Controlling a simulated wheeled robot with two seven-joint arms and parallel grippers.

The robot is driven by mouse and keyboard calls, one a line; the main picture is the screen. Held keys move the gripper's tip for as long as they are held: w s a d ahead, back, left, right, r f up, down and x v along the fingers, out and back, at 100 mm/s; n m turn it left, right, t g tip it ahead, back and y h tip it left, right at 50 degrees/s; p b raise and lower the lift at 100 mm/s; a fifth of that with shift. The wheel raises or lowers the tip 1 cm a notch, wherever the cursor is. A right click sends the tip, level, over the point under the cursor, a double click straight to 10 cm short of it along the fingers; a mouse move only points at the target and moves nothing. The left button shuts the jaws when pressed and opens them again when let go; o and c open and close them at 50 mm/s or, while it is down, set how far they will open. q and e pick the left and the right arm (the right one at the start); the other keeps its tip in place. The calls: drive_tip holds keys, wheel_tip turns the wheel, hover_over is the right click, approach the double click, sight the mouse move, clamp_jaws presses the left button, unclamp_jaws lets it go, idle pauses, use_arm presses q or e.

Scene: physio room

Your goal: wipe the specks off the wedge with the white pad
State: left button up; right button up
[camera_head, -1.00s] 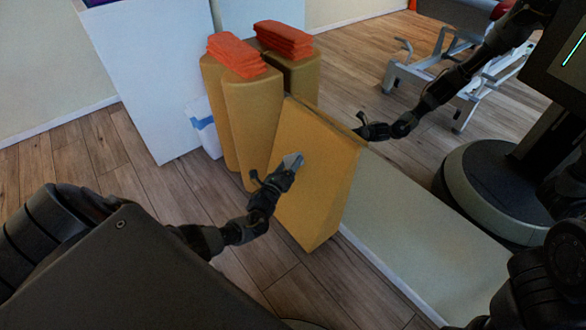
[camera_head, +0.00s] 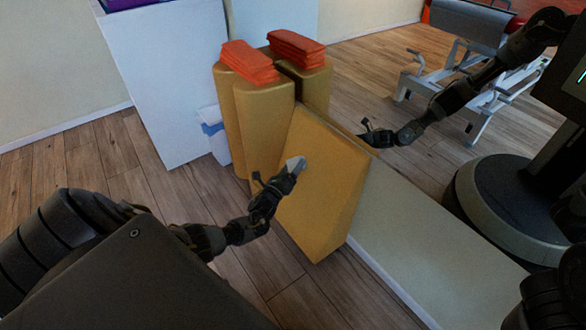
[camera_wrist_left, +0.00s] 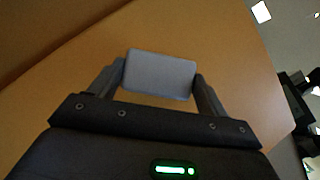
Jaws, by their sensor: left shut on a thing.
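The tan wedge (camera_head: 325,190) stands in the middle of the head view, its broad sloping face turned toward me. My left gripper (camera_head: 288,172) is shut on the white pad (camera_head: 296,164) at the left part of this face. In the left wrist view the pad (camera_wrist_left: 160,76) sits between the two fingers, in front of the wedge surface (camera_wrist_left: 225,50); I cannot tell whether it touches. My right gripper (camera_head: 372,137) is by the wedge's upper right edge, too small and dark to tell whether it is open. I see no specks on the visible face.
Tan bolsters (camera_head: 262,120) with folded orange towels (camera_head: 250,62) on top stand behind the wedge. A white bin (camera_head: 214,135) is to their left. Exercise equipment (camera_head: 470,60) stands at the back right.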

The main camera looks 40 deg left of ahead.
use_arm(q)
drive_tip(key=s+p, duration=0.1)
drive_tip(key=s+a+r+p, duration=0.1)
drive_tip(key=s, duration=0.1)
drive_tip(key=s+p, duration=0.2)
drive_tip(key=shift+s+a+r, duration=0.15)
drive_tip(key=shift+a+r, duration=0.1)
drive_tip(key=shift+r, duration=0.1)
drive_tip(key=s, duration=0.1)
drive_tip(key=s+p, duration=0.1)
drive_tip(key=a+p, duration=0.1)
drive_tip(key=shift+s+r, duration=0.4)
drive_tip(key=shift+d, duration=0.1)
